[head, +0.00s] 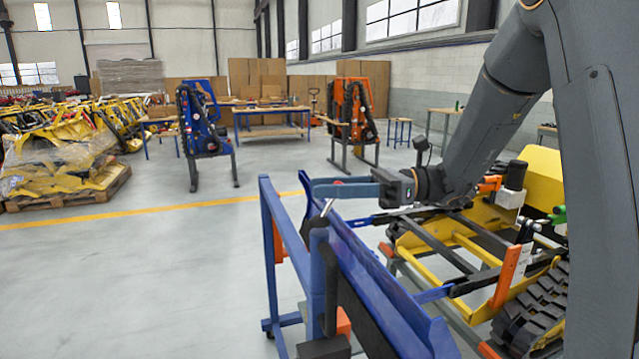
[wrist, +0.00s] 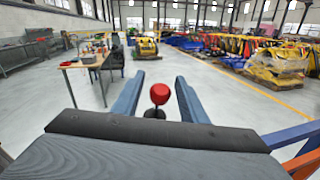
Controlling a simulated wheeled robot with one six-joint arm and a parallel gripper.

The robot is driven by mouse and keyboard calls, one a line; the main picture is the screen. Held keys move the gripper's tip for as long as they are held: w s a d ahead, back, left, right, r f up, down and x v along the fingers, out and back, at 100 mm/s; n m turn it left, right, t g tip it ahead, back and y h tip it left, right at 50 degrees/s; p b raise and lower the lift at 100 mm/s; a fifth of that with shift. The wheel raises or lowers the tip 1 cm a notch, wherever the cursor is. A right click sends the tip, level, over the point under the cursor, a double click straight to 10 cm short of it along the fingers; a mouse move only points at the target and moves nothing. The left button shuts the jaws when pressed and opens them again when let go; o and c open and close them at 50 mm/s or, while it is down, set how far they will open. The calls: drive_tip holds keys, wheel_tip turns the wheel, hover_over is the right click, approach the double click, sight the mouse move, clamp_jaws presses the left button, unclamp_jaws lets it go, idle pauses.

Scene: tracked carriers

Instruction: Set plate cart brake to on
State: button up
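The plate cart (head: 272,245) is a blue frame on castors, in the lower middle of the head view. A lever with a red knob stands at its top; its pale shaft (head: 328,207) shows below my gripper. In the wrist view the red knob (wrist: 159,94) on a dark stem lies between my two blue fingers. My gripper (head: 330,187) is open, with a clear gap on each side of the knob (wrist: 158,88). In the head view the near finger hides most of the knob. I see no brake marking.
A yellow tracked carrier (head: 540,178) stands right of the cart, under my arm. Blue and orange bars (wrist: 302,140) show at the wrist view's lower right. A workbench (wrist: 88,64) stands further off. The floor left of the cart is clear.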

drive_tip(key=shift+a, duration=0.95)
drive_tip(key=shift+c, duration=0.4)
clamp_jaws()
